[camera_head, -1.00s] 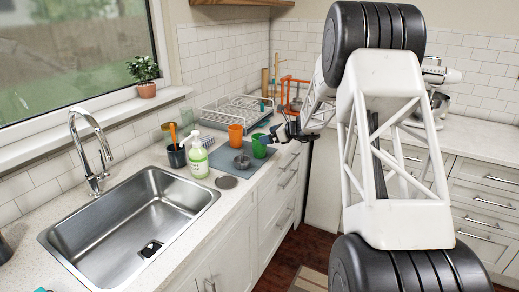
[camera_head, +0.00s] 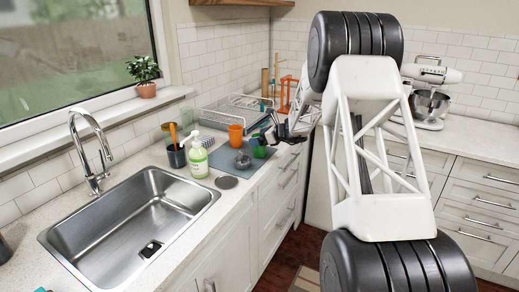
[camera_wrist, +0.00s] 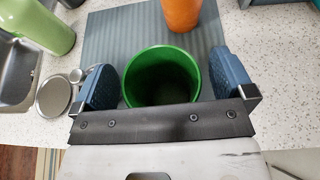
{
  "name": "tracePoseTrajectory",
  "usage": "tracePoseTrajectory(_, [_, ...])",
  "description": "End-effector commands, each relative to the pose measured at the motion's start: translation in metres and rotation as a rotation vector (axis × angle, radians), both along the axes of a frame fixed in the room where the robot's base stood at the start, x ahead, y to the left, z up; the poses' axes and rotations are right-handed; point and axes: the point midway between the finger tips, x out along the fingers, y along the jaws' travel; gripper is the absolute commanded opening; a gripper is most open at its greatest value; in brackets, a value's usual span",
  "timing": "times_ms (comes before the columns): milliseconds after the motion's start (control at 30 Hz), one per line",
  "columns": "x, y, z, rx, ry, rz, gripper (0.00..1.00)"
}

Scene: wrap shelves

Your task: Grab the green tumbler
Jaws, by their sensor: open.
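The green tumbler (camera_head: 259,147) stands upright on the grey mat (camera_head: 222,158) at the counter's front edge, partly hidden by my gripper in the head view. In the wrist view the green tumbler (camera_wrist: 161,77) shows its open rim and dark inside. My gripper (camera_wrist: 163,80) is open, with one blue fingertip pad on each side of the tumbler. The left pad is very close to the rim and a small gap shows at the right. I cannot tell whether either pad touches it.
An orange cup (camera_head: 236,134) stands behind the tumbler. A metal cup (camera_head: 242,161) and a soap bottle (camera_head: 198,158) are to its left. A white dish rack (camera_head: 235,113) is behind, and the sink (camera_head: 130,220) lies further left.

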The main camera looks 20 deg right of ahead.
Motion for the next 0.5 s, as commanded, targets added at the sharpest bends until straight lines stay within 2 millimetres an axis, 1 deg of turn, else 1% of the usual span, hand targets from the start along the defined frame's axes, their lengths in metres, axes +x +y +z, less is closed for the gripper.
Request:
tracePoseTrajectory(333, [-0.0003, -0.0002, 0.0000, 0.000, 0.000, 0.000, 1.00])
tracePoseTrajectory(367, [-0.0003, -0.0002, 0.0000, 0.000, 0.000, 0.000, 0.98])
tracePoseTrajectory(500, [-0.0002, -0.0002, 0.0000, 0.000, 0.000, 0.000, 0.77])
